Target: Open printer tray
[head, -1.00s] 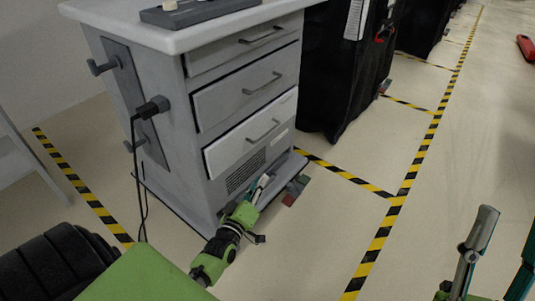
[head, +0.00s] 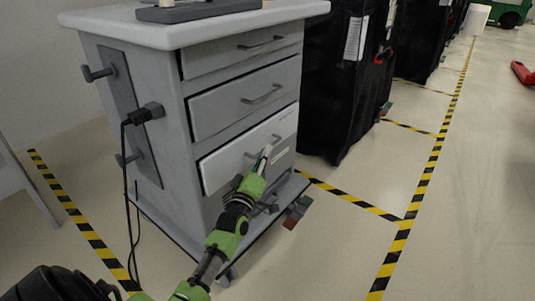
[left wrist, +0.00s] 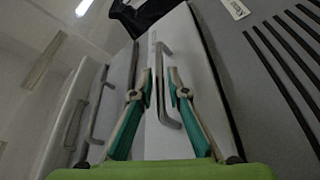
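The grey cabinet (head: 155,80) has three drawers stacked on its front, and all look shut or nearly so. The lowest drawer (head: 222,168) has a bar handle (head: 276,138), partly hidden by my left gripper (head: 266,155). In the left wrist view, that gripper's two teal-and-grey fingers (left wrist: 160,76) are apart. The drawer handle (left wrist: 166,95) shows between them; I cannot tell whether either finger touches it. My right gripper is out of view. No printer can be made out.
A black cable (head: 128,195) hangs from a plug on the cabinet's left side. A black covered cart (head: 325,85) stands close to the cabinet's right. Yellow-black floor tape (head: 410,205) runs along the open floor at right.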

